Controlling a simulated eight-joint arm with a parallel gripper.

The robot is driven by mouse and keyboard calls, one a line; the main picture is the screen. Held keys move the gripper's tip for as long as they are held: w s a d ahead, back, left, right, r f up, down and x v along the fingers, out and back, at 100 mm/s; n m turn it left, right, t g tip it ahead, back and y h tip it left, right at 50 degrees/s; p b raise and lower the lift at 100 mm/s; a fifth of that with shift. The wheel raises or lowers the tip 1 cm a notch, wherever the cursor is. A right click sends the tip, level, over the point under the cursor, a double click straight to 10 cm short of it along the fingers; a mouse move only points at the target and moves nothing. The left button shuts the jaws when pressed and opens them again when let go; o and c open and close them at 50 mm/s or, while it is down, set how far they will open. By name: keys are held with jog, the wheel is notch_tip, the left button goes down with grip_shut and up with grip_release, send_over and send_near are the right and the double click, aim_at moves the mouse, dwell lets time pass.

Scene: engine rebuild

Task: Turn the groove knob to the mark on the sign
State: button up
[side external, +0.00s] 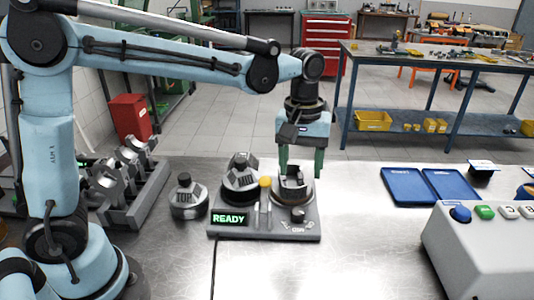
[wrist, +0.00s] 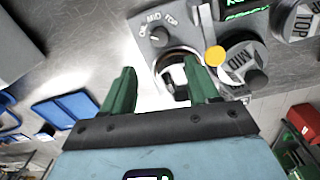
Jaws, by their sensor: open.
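The groove knob (side external: 298,214) is a small dark knob on the front right of the grey fixture (side external: 225,234). In the wrist view the knob (wrist: 159,37) has a pale pointer line and the labels OIL, MID and TOP around it; I cannot tell for sure which label it points at. The green lit sign (side external: 229,218) on the fixture reads READY; it is cut off at the top of the wrist view (wrist: 245,12). My gripper (side external: 301,172) is open, pointing down, its green fingers over the round holder (side external: 293,188) behind the knob. It is apart from the knob.
A piece marked MID (side external: 240,180) and a yellow button (side external: 265,182) are left of the holder. A piece marked TOP (side external: 188,198) stands beside the fixture. A grey rack (side external: 135,200), blue trays (side external: 408,187) and a button box (side external: 480,250) flank it. Metal between is clear.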

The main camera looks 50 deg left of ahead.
aim_at(298, 210)
notch_tip(298, 210, down, 12)
jog(key=shift+d+r, duration=0.1)
dwell(0.5)
jog(key=c, duration=1)
jog(key=m, duration=0.4)
jog(key=shift+w+m, duration=0.1)
jog(key=shift+m, duration=0.3)
jog(key=shift+c, duration=0.2)
jog(key=o, duration=1)
jog(key=shift+o, duration=0.2)
